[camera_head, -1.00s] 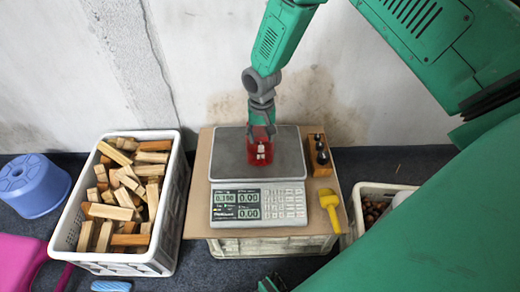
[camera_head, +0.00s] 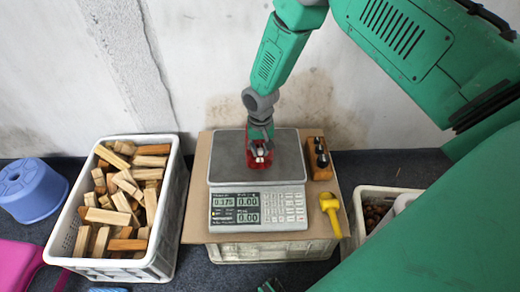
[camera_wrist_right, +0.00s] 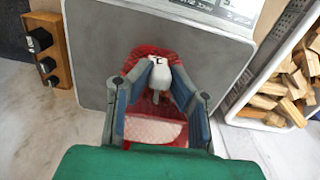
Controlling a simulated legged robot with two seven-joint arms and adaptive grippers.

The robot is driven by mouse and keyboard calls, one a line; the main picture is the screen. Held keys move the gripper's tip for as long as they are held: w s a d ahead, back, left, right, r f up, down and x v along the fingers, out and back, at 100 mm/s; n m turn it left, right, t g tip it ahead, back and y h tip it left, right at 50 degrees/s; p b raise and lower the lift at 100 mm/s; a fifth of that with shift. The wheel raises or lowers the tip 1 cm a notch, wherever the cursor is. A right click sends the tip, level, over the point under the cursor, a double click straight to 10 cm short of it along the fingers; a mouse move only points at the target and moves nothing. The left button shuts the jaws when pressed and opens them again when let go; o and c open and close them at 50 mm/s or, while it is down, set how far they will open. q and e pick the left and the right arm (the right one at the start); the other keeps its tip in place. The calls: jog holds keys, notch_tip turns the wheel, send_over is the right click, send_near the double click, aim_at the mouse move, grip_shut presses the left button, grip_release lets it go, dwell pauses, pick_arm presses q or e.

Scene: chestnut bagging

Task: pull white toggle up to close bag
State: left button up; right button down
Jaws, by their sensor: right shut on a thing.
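The red mesh bag (camera_head: 259,158) stands on the scale's grey plate (camera_head: 285,150); it also shows in the right wrist view (camera_wrist_right: 146,54). The white toggle (camera_wrist_right: 161,76) is at the top of the bag, between my right gripper's fingers. My right gripper (camera_head: 260,143) comes down over the bag from above and is shut on the toggle. In the right wrist view, its blue-grey fingers (camera_wrist_right: 158,82) close in on the toggle from both sides and hide part of the bag. My left gripper is not in view.
The scale's display and keypad (camera_head: 258,209) face the near side. A white crate of wood blocks (camera_head: 166,232) stands left. A wooden block with weights (camera_head: 320,172), a yellow scoop (camera_head: 330,208) and a crate of chestnuts (camera_head: 360,230) are right. A wall is behind.

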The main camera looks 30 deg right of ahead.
aim_at(260, 149)
notch_tip(260, 149, up, 5)
jog(key=p, duration=0.4)
jog(key=shift+r, duration=0.15)
jog(key=shift+f, duration=0.2)
jog(key=c, duration=1.4)
grip_release()
jog(key=shift+c, duration=0.2)
jog(key=shift+r, duration=0.1)
jog(key=shift+r, duration=0.2)
notch_tip(260, 149, up, 11)
jog(key=shift+r, duration=0.15)
